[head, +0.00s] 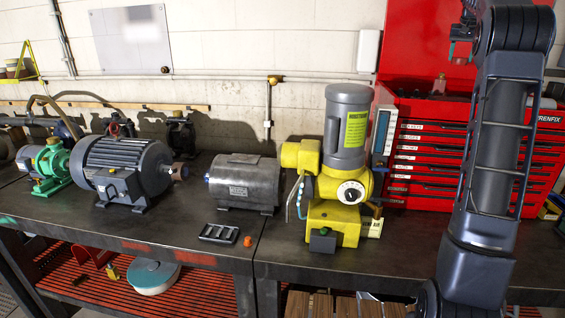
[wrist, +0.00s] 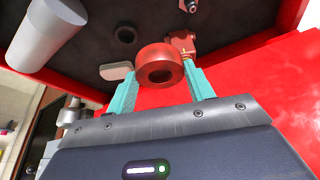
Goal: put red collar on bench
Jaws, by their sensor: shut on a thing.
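The red collar (wrist: 160,64), a short thick ring with a dark bore, sits between the teal fingers of my gripper (wrist: 163,85) in the wrist view. My gripper is shut on it. In the head view my gripper (head: 461,50) is high at the upper right, above the red tool chest (head: 420,150); the collar is too small there to make out clearly. The bench (head: 185,222) is a long dark worktop across the head view, well below my gripper.
A yellow machine (head: 325,185), a grey motor (head: 243,183), a large dark motor (head: 125,170) and a green pump (head: 48,165) stand on the bench. A slotted black block (head: 218,233) and a small orange piece (head: 248,241) lie near the front. A grey cylinder (wrist: 48,30) shows beyond my gripper.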

